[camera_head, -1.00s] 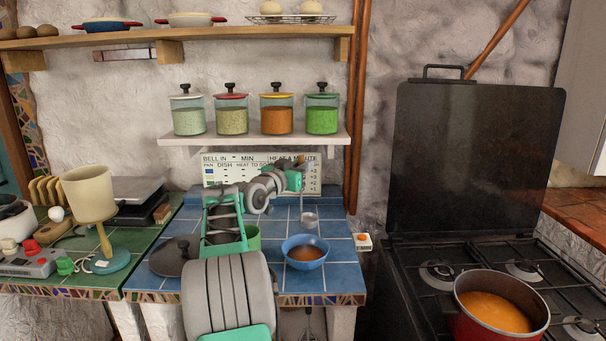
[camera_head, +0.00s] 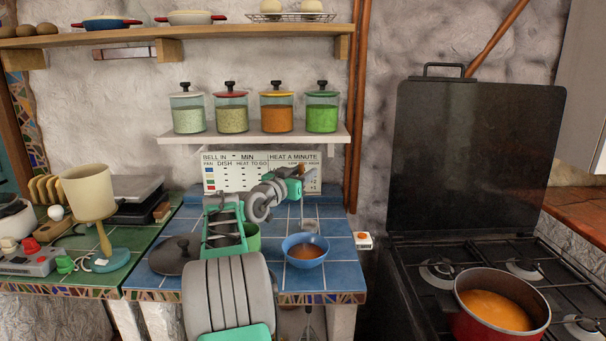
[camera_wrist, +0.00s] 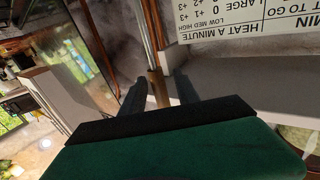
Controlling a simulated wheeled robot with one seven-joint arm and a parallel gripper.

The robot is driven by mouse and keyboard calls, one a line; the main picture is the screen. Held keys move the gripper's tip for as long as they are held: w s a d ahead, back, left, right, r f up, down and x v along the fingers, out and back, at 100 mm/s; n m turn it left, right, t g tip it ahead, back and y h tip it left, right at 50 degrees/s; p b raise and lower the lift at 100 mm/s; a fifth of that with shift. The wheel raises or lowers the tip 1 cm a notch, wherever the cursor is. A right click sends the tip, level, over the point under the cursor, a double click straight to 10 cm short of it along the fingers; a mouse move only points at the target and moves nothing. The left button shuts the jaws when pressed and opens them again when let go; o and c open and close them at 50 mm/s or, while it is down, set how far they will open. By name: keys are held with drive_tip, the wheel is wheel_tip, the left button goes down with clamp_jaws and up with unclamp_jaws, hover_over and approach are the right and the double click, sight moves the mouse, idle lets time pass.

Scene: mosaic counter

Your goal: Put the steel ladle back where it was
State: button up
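The steel ladle (camera_head: 310,225) hangs upright from my gripper (camera_head: 303,176). Its steel bowl shows just behind the blue bowl (camera_head: 304,262), over the blue tiles, and I cannot tell whether it touches them. In the wrist view, the brown handle end (camera_wrist: 157,88) stands between the two dark fingers of my gripper (camera_wrist: 160,88), which are closed around it. The blue bowl holds brown liquid. My gripper is in front of the lower part of the heating chart (camera_head: 255,165).
A green pot (camera_head: 252,240) and a dark lid (camera_head: 175,256) are beside my arm. A shelf (camera_head: 255,139) with several jars is above. Brown pipes (camera_head: 355,110) run down the wall at right. A red pot (camera_head: 497,305) of orange soup is on the stove.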

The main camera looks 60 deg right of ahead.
drive_tip(key=shift+a+r, duration=0.1)
drive_tip(key=shift+r, duration=0.1)
drive_tip(key=a+b, duration=0.1)
drive_tip(key=a, duration=1)
drive_tip(key=shift+w+a+f+b, duration=0.15)
drive_tip(key=shift+w+a+b, duration=0.15)
drive_tip(key=shift+w+a, duration=0.15)
drive_tip(key=shift+d, duration=0.1)
